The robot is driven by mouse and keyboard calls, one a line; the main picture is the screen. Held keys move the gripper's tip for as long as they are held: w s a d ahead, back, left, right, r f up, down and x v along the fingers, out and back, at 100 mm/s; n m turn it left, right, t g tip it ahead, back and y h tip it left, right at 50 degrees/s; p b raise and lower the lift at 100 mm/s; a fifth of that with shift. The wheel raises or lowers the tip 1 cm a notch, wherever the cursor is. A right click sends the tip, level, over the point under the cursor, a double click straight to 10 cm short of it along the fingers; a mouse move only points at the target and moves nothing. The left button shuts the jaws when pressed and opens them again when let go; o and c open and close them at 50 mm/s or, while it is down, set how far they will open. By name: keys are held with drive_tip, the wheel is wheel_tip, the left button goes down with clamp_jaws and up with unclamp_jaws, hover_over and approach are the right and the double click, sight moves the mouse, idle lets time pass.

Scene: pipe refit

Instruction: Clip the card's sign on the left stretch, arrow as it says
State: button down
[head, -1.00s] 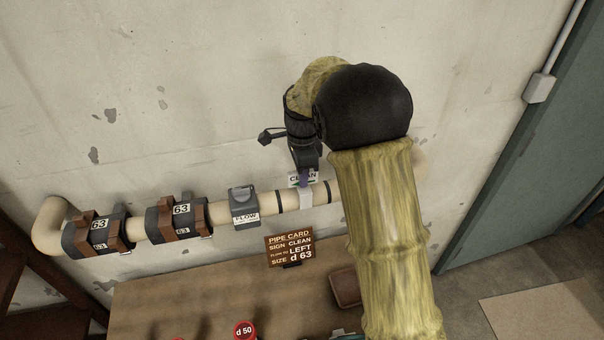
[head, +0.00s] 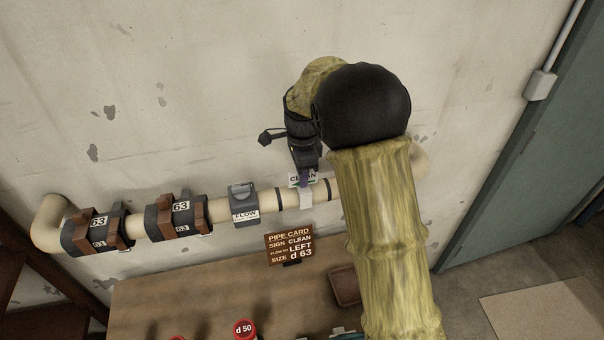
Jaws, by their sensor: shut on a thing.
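The CLEAN sign (head: 301,180) is a white plate at the pipe's right part, with its lettering partly covered by my gripper. My gripper (head: 305,172) is shut on the sign from above. A pale band (head: 306,199) shows on the pipe just below the sign; I cannot tell if it is the sign's clip or whether it is seated. The arrow on the sign cannot be made out. The brown pipe card (head: 290,247) reads SIGN CLEAN, flow to LEFT, SIZE d 63. The cream pipe (head: 265,202) runs along the wall, its right end partly behind my arm.
Two brown-and-black clamps marked 63 (head: 97,232) (head: 181,216) sit on the pipe's left part. A grey FLOW unit (head: 244,204) sits between them and the sign.

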drive_tip(key=shift+f, duration=0.1)
drive_tip(key=c, duration=1)
unclamp_jaws()
drive_tip(key=shift+o, duration=0.2)
drive_tip(key=shift+r+p, duration=3.35)
drive_tip(key=shift+r, duration=0.5)
drive_tip(key=shift+f, duration=0.1)
